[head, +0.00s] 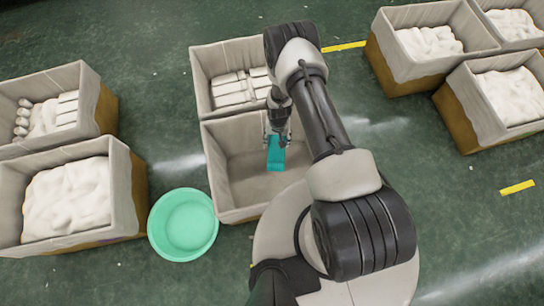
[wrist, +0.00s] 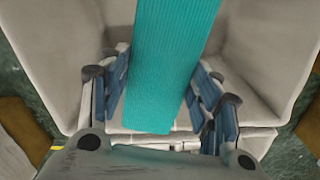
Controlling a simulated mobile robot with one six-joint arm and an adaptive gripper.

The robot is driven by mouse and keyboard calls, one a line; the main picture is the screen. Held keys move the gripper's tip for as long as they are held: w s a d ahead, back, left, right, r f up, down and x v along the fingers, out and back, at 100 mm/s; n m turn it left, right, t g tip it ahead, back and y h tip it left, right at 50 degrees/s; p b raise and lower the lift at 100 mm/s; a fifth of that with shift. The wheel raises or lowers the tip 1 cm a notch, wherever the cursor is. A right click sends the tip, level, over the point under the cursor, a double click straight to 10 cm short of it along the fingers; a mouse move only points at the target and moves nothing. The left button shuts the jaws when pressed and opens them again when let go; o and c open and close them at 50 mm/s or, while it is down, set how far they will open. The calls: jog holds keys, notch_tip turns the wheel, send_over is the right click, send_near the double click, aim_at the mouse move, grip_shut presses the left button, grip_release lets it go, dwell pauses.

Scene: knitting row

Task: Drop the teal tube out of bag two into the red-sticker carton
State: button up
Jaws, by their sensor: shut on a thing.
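The teal tube (head: 276,152) is held in my gripper (head: 278,134), over the near carton (head: 235,212) of the middle pair in the head view. In the wrist view the teal tube (wrist: 168,65) is a ribbed teal piece standing out between the two fingers of my gripper (wrist: 160,100), which are shut on it. The inside of that carton looks bare around the tube. I cannot tell from the head view how far the tube is above its floor. No red sticker and no bag number shows in either view.
Behind the near carton, a lined carton (head: 199,78) holds white rolls. A mint-green basin (head: 183,224) stands on the floor to the left. More lined cartons with white contents stand at far left (head: 128,190) and upper right (head: 380,52). Green floor lies open at right.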

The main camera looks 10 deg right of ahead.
jog(key=shift+f+b, duration=1.75)
jog(key=shift+f, duration=0.95)
jog(key=o, duration=0.9)
jog(key=shift+c, duration=0.2)
jog(key=shift+r, duration=0.2)
notch_tip(320, 180, up, 12)
jog(key=shift+f, duration=0.1)
